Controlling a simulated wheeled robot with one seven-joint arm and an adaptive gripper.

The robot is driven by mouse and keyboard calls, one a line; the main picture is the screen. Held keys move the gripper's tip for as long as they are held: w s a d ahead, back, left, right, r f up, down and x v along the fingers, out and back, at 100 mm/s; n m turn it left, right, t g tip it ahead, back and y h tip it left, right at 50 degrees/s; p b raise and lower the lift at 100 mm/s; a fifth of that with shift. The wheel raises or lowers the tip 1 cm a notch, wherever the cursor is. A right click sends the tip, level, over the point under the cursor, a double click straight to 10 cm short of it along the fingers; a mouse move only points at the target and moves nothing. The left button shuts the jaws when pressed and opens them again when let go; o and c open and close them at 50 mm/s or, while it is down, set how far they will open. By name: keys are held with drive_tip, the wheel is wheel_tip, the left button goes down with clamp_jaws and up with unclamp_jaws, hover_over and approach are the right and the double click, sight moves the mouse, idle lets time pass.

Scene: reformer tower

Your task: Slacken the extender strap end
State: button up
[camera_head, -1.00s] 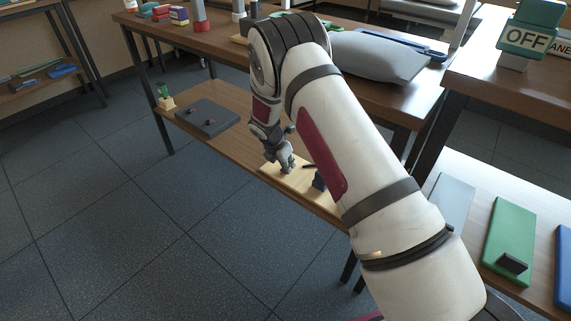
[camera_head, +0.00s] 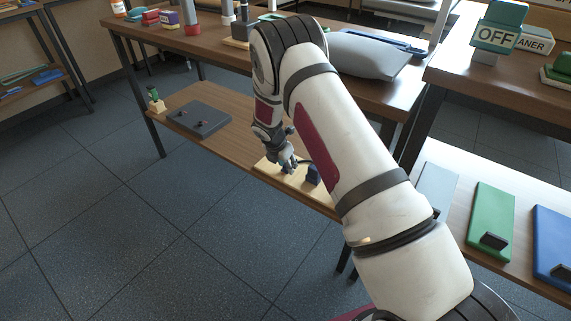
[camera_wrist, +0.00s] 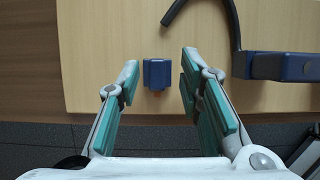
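A pale wooden board (camera_wrist: 100,75) lies on the lower shelf and fills the upper part of the wrist view. It also shows in the head view (camera_head: 296,184). A small blue block (camera_wrist: 157,74) sits near the board's front edge. A larger blue block (camera_wrist: 288,66) sits to the right, with a dark strap (camera_wrist: 234,22) running up from it. The strap's curved dark end (camera_wrist: 173,12) shows at the top; which part is the extender strap end I cannot tell. My gripper (camera_wrist: 160,68) is open, its teal-padded fingers on either side of the small block, seemingly without touching it.
A dark grey plate (camera_head: 199,119) and a small green plant-like item (camera_head: 154,99) sit farther left on the same shelf. The upper tabletop (camera_head: 225,52) overhangs behind my arm. Green (camera_head: 491,224) and blue (camera_head: 555,246) panels lie at the right. Floor at the left is clear.

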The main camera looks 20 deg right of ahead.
drive_tip(key=shift+r, duration=0.1)
drive_tip(key=v, duration=1.2)
